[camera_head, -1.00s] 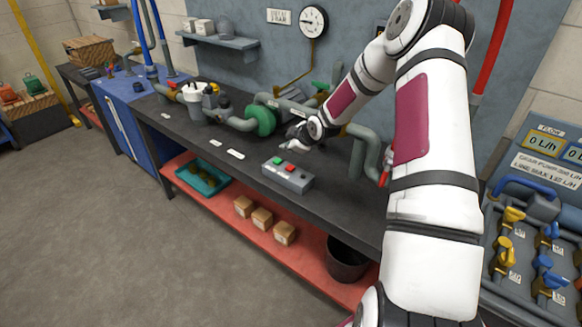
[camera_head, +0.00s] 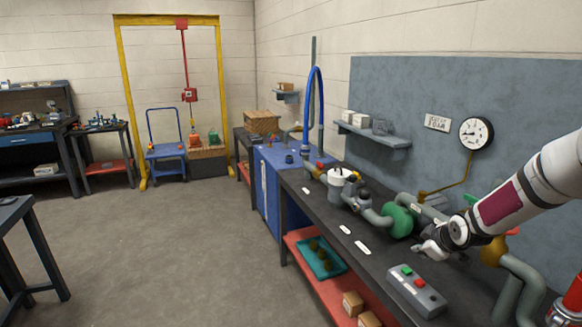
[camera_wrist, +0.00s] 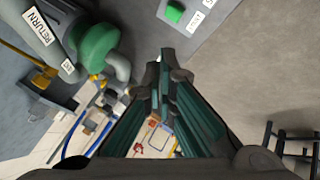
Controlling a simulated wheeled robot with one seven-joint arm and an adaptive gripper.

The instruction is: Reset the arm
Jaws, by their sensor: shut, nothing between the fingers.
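My gripper (camera_head: 424,250) is at the right in the head view, above the dark workbench (camera_head: 318,206), between the green pump (camera_head: 397,221) and the grey button box (camera_head: 416,291). In the wrist view my gripper (camera_wrist: 161,58) is shut, its dark fingers together at the tips with nothing between them. The green pump (camera_wrist: 98,50) shows at upper left there, and the button box (camera_wrist: 190,18) with a green button shows at the top. My arm enters from the right in the head view.
A pressure gauge (camera_head: 476,133) hangs on the grey back panel. Grey pipes (camera_head: 520,275) stand close by my arm. A teal tray (camera_head: 320,258) and cardboard boxes (camera_head: 353,304) sit on the red lower shelf. A blue cart (camera_head: 165,150) stands near a yellow frame. The floor (camera_head: 180,260) at left is open.

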